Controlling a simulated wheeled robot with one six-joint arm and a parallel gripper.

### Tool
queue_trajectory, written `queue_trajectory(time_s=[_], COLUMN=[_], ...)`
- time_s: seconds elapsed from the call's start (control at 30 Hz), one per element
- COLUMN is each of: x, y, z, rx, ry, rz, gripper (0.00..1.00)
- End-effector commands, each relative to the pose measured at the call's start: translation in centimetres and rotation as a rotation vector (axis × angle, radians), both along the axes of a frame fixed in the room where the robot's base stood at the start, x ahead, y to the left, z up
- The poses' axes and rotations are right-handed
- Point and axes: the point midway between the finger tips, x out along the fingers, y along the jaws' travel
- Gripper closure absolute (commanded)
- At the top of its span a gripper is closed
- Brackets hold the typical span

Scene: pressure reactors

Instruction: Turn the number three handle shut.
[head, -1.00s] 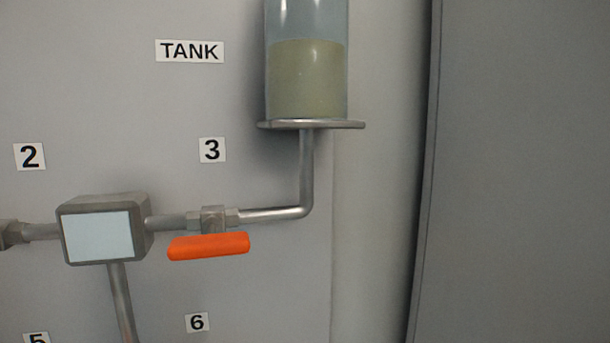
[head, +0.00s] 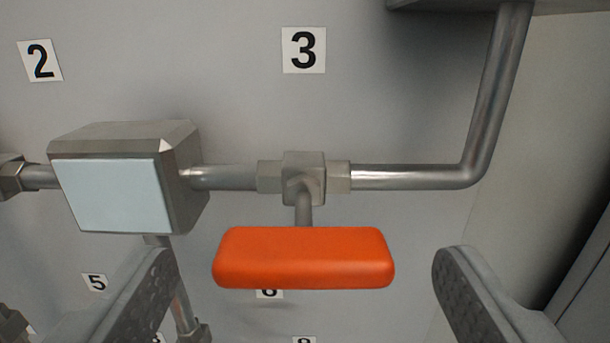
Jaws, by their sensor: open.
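The number three handle (head: 304,258) is an orange bar below the label 3 (head: 303,50). It lies level, in line with the pipe behind it, on a short stem from a metal valve body (head: 303,178). My gripper (head: 305,265) is open, with one dark textured finger to the left of the handle and one to the right. Both fingers are apart from the handle's ends in the picture. I cannot tell whether the handle lies in depth between the fingertips.
A metal block with a pale blue face (head: 108,195) sits on the pipe at left, close to the left finger. The steel pipe (head: 480,110) bends up at right towards a plate at the top edge. Labels 2 (head: 40,61) and 5 (head: 94,282) mark the grey panel.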

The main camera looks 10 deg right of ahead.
Motion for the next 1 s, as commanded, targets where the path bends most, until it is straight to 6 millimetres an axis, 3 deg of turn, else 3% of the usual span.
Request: queue_trajectory(time_s=[0.1, 0.3, 0.67, 0.9, 1.0], x=[1.7, 3.2, 3.6, 3.6, 3.6], y=[-0.3, -0.8, -0.8, -0.8, -0.8], z=[-0.1, 0.0, 0.0, 0.0, 0.0], rx=[0.000, 0.000, 0.001, 0.000, 0.001], ry=[0.001, 0.000, 0.000, 0.000, 0.000], rz=[0.002, 0.000, 0.000, 0.000, 0.000], gripper=[0.20, 0.20, 0.20, 0.63, 0.65])
